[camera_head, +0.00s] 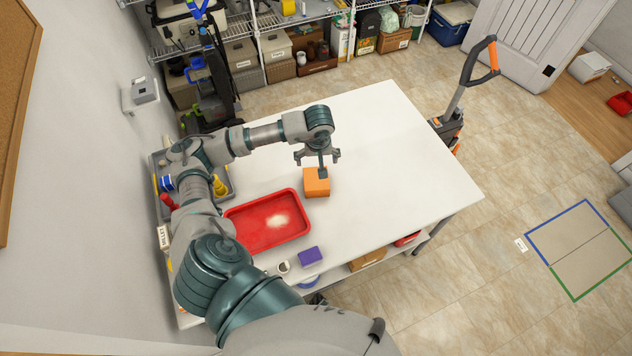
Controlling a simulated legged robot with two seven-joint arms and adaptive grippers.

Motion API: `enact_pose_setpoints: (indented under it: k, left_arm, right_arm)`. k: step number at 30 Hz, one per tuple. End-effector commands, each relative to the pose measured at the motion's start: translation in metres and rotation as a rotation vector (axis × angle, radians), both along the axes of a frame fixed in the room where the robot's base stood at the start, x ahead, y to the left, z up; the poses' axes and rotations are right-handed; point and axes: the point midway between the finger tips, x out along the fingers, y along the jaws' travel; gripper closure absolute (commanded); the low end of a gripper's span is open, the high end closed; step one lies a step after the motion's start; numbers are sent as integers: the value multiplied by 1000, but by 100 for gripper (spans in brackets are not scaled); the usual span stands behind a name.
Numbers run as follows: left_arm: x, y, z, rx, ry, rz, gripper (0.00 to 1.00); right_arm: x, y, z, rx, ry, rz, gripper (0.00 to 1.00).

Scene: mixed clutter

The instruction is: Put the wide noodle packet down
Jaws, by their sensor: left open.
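An orange, box-shaped packet (316,187), which looks like the wide noodle packet, rests on the white table (390,150) just beyond the red tray's upper right corner. No label on it can be read. My left gripper (318,160) is over the packet's far edge with its fingers spread. One finger overlaps the packet's top in the picture; I cannot tell whether it touches. My right gripper is out of view.
A red tray (247,236) with a pale patch of powder inside lies nearer my body. A grey bin holds items at the left. The table's right half is clear.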

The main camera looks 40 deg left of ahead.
Motion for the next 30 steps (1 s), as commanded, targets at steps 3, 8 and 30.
enact_pose_setpoints:
  k: [3, 8, 30]
  left_arm:
    - [1, 3, -25, -2, 7, 3, 0]
    - [5, 8, -64, -5, 7, 4, 0]
    - [26, 23, -159, -6, 2, 5, 0]
  right_arm:
    - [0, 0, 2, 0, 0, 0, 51]
    - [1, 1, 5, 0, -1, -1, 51]
    - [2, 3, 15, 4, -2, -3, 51]
